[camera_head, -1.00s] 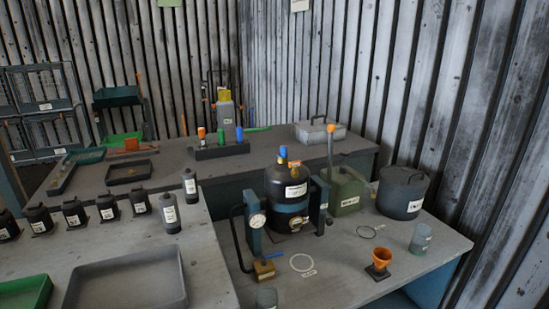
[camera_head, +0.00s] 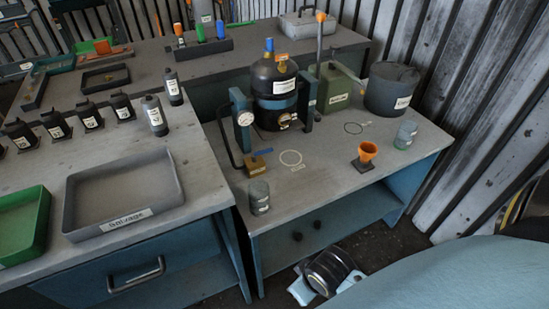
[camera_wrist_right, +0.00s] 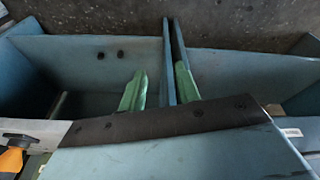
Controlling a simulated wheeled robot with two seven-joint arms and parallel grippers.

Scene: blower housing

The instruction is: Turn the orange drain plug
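The black blower housing (camera_head: 274,95) stands upright on the right-hand bench, with a blue cap on top. A small orange piece (camera_head: 281,57) sits near its top; I cannot tell for sure whether it is the drain plug. A round fitting (camera_head: 285,120) shows low on its front, too small to make out. My left gripper is in neither view.
A pressure gauge (camera_head: 245,119) on a blue post stands left of the housing. A grey salvage tray (camera_head: 124,195) is on the left bench.

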